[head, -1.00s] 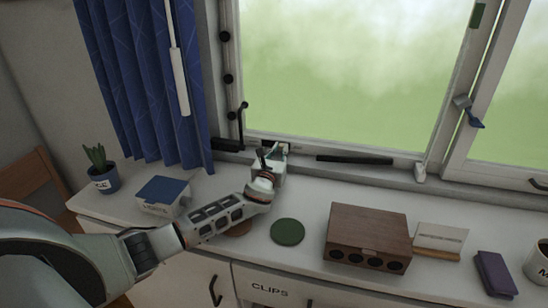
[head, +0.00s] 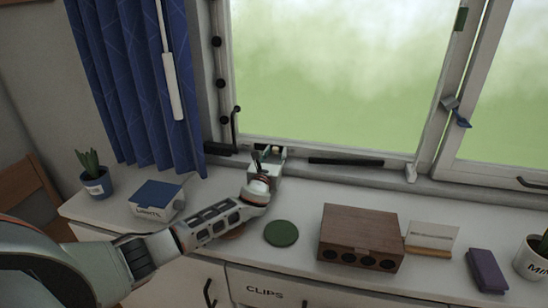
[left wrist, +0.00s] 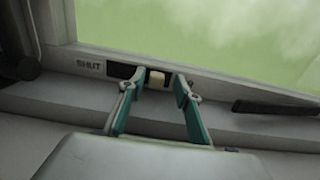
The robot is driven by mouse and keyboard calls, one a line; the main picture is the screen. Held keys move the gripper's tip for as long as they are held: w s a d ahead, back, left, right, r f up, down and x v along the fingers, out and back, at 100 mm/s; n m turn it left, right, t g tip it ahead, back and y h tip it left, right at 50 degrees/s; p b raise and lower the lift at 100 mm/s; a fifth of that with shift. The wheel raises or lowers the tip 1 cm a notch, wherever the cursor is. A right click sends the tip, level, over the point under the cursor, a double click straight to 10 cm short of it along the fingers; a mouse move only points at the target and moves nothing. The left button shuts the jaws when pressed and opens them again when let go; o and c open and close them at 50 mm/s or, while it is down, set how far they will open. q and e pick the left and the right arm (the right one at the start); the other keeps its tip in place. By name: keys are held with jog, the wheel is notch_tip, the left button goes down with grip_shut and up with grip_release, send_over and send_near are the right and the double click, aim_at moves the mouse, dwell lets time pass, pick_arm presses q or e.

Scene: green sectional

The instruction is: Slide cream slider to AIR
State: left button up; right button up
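The cream slider (left wrist: 156,79) is a small pale block in a dark slot (left wrist: 120,71) on the window frame's lower rail. A SHUT label (left wrist: 89,65) stands left of the slot. No AIR label shows; the right finger covers part of the rail. My left gripper (left wrist: 159,77) is open, with one teal-lined finger on either side of the slider. Gaps show between the fingers and the slider; I cannot tell whether either touches it. In the head view the left gripper (head: 268,155) is at the window's lower left. My right gripper is not in view.
A black bar (head: 345,161) lies along the sill to the right. The counter holds a blue-topped box (head: 157,195), a green disc (head: 281,233), a wooden box (head: 360,237) and a potted plant (head: 94,176). A blue curtain (head: 130,80) hangs at left.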

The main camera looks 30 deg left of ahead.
pick_arm(q)
jog(key=v, duration=1.2)
jog(key=shift+d, duration=0.1)
